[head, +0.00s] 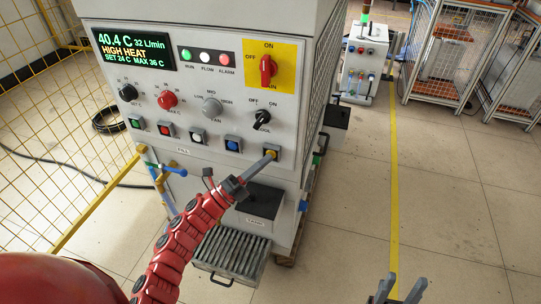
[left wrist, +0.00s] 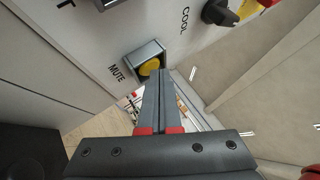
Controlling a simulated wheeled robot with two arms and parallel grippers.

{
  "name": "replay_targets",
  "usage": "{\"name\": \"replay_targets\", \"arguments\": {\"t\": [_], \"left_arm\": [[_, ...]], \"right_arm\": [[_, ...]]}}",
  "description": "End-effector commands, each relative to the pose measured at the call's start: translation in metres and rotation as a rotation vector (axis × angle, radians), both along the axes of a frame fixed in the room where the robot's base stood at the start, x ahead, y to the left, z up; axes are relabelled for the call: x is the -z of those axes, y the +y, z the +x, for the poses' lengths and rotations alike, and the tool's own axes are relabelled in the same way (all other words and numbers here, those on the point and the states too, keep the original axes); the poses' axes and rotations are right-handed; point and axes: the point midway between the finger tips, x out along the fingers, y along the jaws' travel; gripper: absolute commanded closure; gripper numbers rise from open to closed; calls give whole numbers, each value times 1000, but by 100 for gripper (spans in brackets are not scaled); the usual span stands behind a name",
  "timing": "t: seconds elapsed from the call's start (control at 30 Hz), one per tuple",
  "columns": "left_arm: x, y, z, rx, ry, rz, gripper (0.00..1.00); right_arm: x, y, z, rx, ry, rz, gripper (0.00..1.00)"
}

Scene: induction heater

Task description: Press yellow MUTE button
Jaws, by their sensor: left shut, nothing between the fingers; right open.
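The yellow MUTE button (head: 272,152) sits in a dark square housing at the right end of the lower button row on the grey machine's front panel. My left gripper (head: 268,158) is shut and empty, with its fingertips right at the button. In the left wrist view the yellow button (left wrist: 150,66) shows just beyond the tips of my left gripper (left wrist: 159,74), partly covered by them, with the MUTE label beside it. I cannot tell whether the tips touch it. My right gripper (head: 399,291) is open and empty at the bottom of the head view, away from the panel.
The blue button (head: 233,145) is left of MUTE, and the black COOL knob (head: 262,118) is above it. A red switch on a yellow plate (head: 268,69) is higher up. A display (head: 134,49) reads HIGH HEAT.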

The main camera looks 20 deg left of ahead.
Motion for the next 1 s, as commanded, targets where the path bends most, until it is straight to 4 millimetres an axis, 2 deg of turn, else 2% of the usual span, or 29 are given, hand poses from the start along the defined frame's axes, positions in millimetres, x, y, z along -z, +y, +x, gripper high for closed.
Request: {"name": "replay_targets", "arguments": {"t": [0.67,1.0], "left_arm": [[-1,0,5,-1,-1,-1,100],[-2,0,-10,1,-3,0,100]], "right_arm": [[3,0,0,0,0,0,50],[1,0,0,0,0,0,50]]}}
